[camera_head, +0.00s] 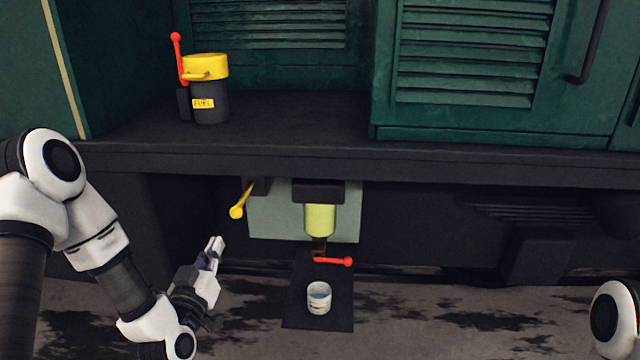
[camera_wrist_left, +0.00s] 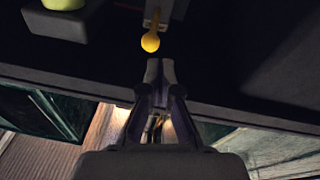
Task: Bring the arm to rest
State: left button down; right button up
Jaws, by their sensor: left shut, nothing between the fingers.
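My left arm comes in from the left in the head view, with its left gripper (camera_head: 214,248) low in front of the tram's underside. The gripper is shut and empty, its fingertips pointing up. In the left wrist view the shut fingers (camera_wrist_left: 160,72) show just below the yellow knob of a lever (camera_wrist_left: 150,42), apart from it. In the head view this yellow lever (camera_head: 238,210) is up and to the right of the gripper. Of my right arm only a white joint shows at the lower right edge; its gripper is out of view.
A grey fuel can with yellow top (camera_head: 208,90) stands on the ledge (camera_head: 290,120). A yellow-green glass bowl (camera_head: 320,219) hangs below, with a red lever (camera_head: 333,261) under it. A small white cup (camera_head: 319,297) stands on a dark mat (camera_head: 298,318). Open floor lies right of it.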

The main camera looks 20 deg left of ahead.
pick_arm(q)
jog(key=s+d+f+m+g+h, duration=0.1)
jog(key=s+d+f+m+g, duration=0.2)
jog(key=f, duration=0.5)
jog(key=s+d+f+g+h, duration=0.25)
jog(key=s+d+f, duration=0.2)
jog(key=f, duration=0.45)
jog(key=s+d+f+m+g+h, duration=0.1)
jog(key=s+d+f+m+g, duration=0.15)
jog(key=d+f+g, duration=0.4)
jog(key=s+a+f+n+g+y, duration=0.1)
jog(key=s+f+g, duration=0.35)
jog(key=s, duration=0.55)
jog(key=s+f+n+g, duration=0.1)
jog(key=s+f+g, duration=0.3)
jog(key=s, duration=0.5)
notch_tip(320, 180, up, 26)
jog(key=t+p, duration=0.1)
jog(key=p, duration=2.7)
jog(key=shift+r, duration=0.25)
